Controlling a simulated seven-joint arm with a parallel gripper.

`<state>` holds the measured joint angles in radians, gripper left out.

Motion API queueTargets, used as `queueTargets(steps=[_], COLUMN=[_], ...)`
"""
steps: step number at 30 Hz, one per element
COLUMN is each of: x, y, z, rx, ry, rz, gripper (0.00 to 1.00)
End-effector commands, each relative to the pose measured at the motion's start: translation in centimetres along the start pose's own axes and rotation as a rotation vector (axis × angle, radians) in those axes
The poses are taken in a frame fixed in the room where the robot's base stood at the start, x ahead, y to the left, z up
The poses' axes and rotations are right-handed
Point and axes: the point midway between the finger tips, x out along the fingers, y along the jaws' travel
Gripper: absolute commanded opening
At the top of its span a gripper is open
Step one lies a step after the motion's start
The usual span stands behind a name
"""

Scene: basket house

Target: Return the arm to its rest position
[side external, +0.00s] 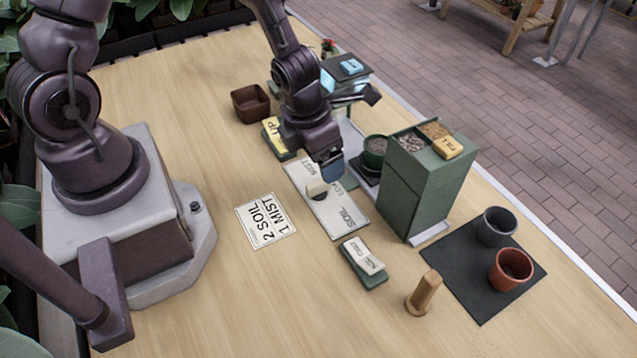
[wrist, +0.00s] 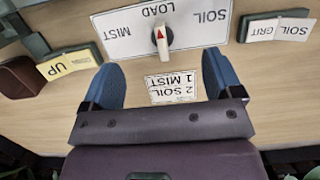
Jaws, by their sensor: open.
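My gripper (side external: 328,170) hangs above the white dial panel, its blue fingers spread with nothing between them. In the wrist view the open fingers (wrist: 160,75) stand on either side of the frame, apart from the dial. The dial panel (wrist: 218,22) is lettered MIST, LOAD and SOIL. Its dark round knob has a pale pointer (wrist: 161,45) with a red mark, lined up toward LOAD. In the side view the knob (side external: 317,190) shows just below the gripper, and the gripper partly hides the panel (side external: 346,221).
A card reading 2 SOIL 1 MIST (side external: 266,220) lies before the panel. A tall green dispenser (side external: 428,190) stands right of my gripper, with a green pot (side external: 375,147) beside it. A wooden peg (side external: 424,294) and a black mat (side external: 470,275) with two pots lie further right.

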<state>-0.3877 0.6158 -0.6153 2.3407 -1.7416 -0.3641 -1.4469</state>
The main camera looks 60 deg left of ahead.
Motion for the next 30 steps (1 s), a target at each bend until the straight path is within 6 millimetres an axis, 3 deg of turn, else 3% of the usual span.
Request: queueTargets(steps=[7,11,14,20,24,30], x=[0.0,-0.1,-1.1,-6.5,-11.2,-17.6], y=[-0.2,-2.0,-3.0,-3.6,-2.6,0.8], z=[0.0,0.4,1.2,1.7,0.2,-3.0], rx=[0.045,0.309,0.667,1.495,2.089,2.747], ry=[-0.001,-0.052,-0.152,-0.359,-0.399,-0.26], rz=[-0.011,-0.114,-0.198,-0.222,-0.171,-0.059], gripper=[0.85,0.85,0.85,0.85,0.85,0.85])
